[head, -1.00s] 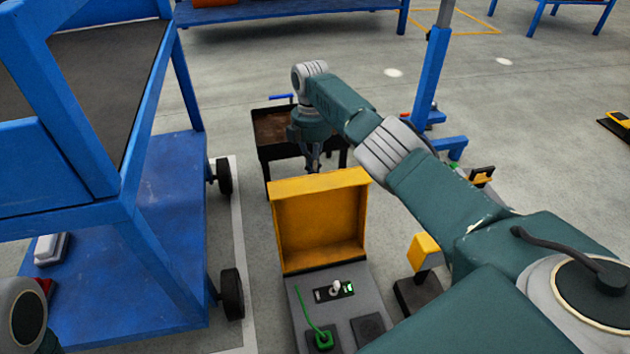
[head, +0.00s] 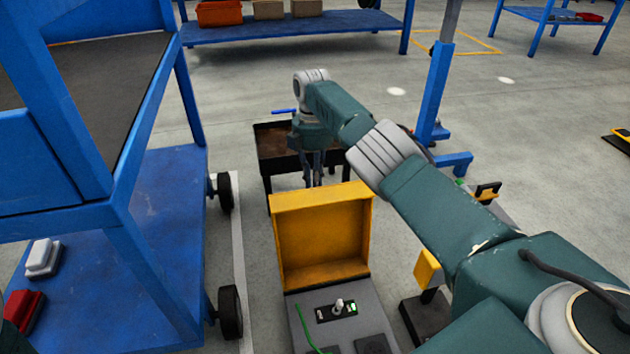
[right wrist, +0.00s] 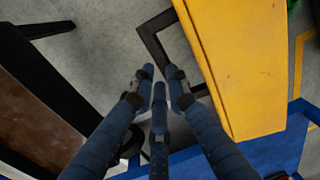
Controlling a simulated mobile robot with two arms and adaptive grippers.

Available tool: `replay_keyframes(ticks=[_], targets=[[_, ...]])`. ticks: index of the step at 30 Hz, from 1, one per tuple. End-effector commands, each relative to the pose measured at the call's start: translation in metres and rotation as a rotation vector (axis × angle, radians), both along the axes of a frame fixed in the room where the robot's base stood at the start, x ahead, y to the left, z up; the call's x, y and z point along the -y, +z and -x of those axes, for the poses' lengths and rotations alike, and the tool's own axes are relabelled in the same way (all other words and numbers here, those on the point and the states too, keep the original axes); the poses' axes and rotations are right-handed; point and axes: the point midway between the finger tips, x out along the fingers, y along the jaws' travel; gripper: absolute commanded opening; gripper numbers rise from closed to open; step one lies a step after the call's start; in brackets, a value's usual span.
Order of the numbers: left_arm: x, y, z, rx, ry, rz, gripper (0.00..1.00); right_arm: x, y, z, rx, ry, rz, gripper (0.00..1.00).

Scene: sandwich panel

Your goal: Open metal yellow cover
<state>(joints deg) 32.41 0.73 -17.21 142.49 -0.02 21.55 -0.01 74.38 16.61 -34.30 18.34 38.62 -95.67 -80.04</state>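The yellow metal cover (head: 322,240) stands upright, swung open, at the back of the grey panel box (head: 372,300). Its hollow inside faces me. The panel's switch (head: 338,304) is exposed, with a green light beside it. My right gripper (head: 312,184) hangs just behind the cover, fingers pointing down. In the right wrist view the fingertips (right wrist: 159,76) are close together with a small gap and nothing between them. The cover (right wrist: 235,65) lies to their right, apart from them. My left gripper is out of view.
A dark tray table (head: 270,155) stands behind the gripper. A blue wheeled cart (head: 165,235) is on the left, and a blue post (head: 435,90) at the back right. A small yellow-topped stand (head: 429,270) is right of the panel.

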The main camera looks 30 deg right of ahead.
Motion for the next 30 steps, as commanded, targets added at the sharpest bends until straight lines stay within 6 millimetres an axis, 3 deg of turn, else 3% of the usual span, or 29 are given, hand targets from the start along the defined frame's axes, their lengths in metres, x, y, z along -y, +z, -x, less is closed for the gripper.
replay_keyframes(ticks=[1,2,17,23,30], targets=[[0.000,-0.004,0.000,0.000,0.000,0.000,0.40,-0.001,-0.028,0.012,-0.035,-0.004,-0.004,0.33],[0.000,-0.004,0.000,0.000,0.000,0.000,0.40,-0.002,-0.028,0.012,-0.035,-0.003,-0.004,0.39],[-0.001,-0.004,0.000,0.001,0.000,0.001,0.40,-0.003,-0.023,0.011,-0.033,-0.004,-0.009,0.40],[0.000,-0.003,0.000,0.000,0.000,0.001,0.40,-0.002,0.008,0.007,-0.024,-0.003,-0.007,0.40],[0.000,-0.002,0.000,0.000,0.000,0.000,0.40,-0.001,0.070,-0.002,-0.003,-0.002,-0.001,0.40]])
